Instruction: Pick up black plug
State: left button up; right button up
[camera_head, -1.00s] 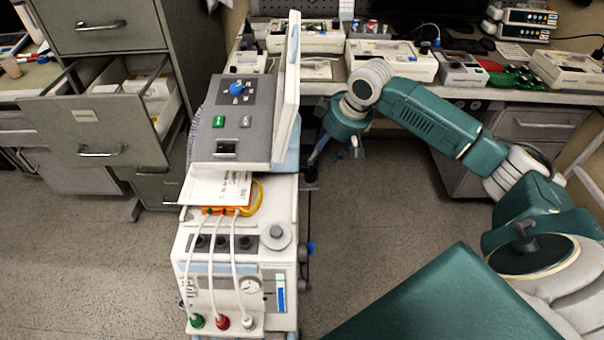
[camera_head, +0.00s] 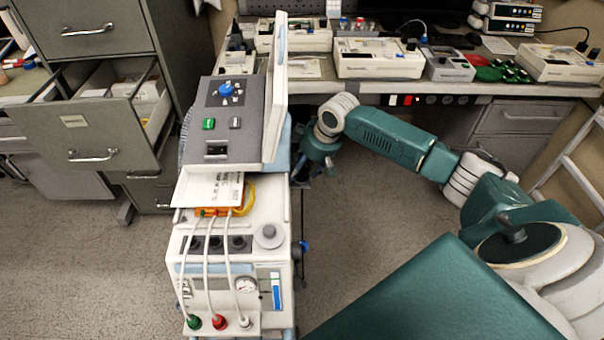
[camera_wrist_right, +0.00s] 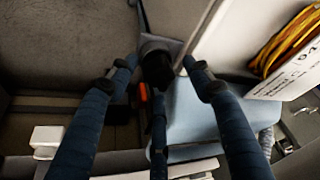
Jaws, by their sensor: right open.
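A dark, roughly round black piece, which looks like the black plug (camera_wrist_right: 158,68), sits in a grey holder on the side of the white medical machine (camera_head: 228,262). In the right wrist view, the fingers of my right gripper (camera_wrist_right: 157,76) are spread apart around it, and I see no clear grip on it. In the head view my right gripper (camera_head: 318,165) points down close beside the machine's right side. The plug is not clear there, hidden by the gripper and the machine. My left gripper is not in view.
The machine carries a tilted screen (camera_head: 279,90), papers, a yellow cable (camera_wrist_right: 290,42) and white leads. An open drawer (camera_head: 90,130) is at the left. A bench (camera_head: 372,87) with several pumps stands behind. The floor (camera_head: 385,225) right of the machine is clear.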

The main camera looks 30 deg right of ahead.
aim_at(304, 168)
jog(key=shift+s, duration=0.1)
jog(key=c, duration=1)
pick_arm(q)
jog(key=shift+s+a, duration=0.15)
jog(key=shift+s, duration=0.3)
pick_arm(e)
grip_shut()
